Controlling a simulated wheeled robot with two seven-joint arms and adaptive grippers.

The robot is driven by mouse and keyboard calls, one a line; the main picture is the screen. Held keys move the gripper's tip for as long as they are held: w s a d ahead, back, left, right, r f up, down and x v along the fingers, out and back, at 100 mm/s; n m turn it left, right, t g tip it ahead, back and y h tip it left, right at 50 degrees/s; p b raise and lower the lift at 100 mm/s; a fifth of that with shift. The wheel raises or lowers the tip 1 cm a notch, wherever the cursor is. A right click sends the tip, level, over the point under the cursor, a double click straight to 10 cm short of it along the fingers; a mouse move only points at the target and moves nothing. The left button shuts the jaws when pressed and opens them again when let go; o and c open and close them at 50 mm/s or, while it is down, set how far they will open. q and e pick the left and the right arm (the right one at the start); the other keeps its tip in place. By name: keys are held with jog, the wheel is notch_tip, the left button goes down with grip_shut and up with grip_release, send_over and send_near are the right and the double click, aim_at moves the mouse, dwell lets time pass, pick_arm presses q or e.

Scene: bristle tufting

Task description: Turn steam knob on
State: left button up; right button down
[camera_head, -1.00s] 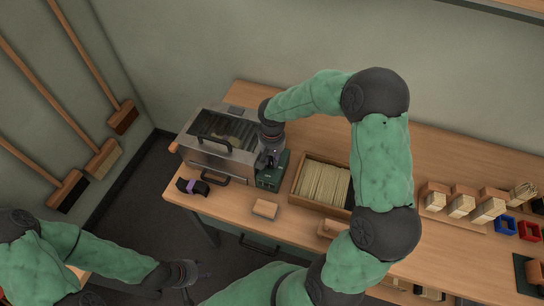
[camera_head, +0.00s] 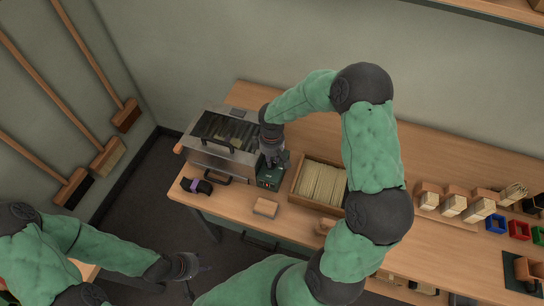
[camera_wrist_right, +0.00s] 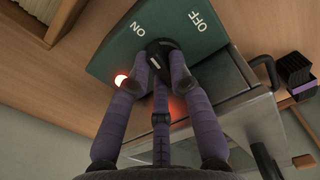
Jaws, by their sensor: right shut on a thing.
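The steam box (camera_head: 205,158) is a metal case with a glass lid at the left of the bench. Its green control box (camera_head: 268,181) stands at its right side and fills the top of the wrist view (camera_wrist_right: 185,18). That face carries ON and OFF labels and a dark knob (camera_wrist_right: 160,46). My right gripper (camera_wrist_right: 162,58) is shut on the knob from above, and its fingers hide part of it. A red light (camera_wrist_right: 120,80) glows beside the left finger. My left gripper (camera_head: 190,280) is open and empty, low in front of the bench.
A wooden tray of bristles (camera_head: 321,184) stands right of the control box. A wooden block (camera_head: 265,208) and a dark strapped bundle (camera_head: 196,186) lie near the front edge. Brush blocks (camera_head: 453,204) and coloured bins (camera_head: 519,230) are farther right. Brooms (camera_head: 107,156) lean at left.

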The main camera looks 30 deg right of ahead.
jog(key=shift+w+n+p, duration=0.1)
jog(key=shift+n+p, duration=0.25)
jog(key=shift+n, duration=0.55)
jog(key=c, duration=1.4)
grip_release()
jog(key=shift+r, duration=0.1)
notch_tip(320, 180, up, 12)
jog(key=shift+f, duration=0.2)
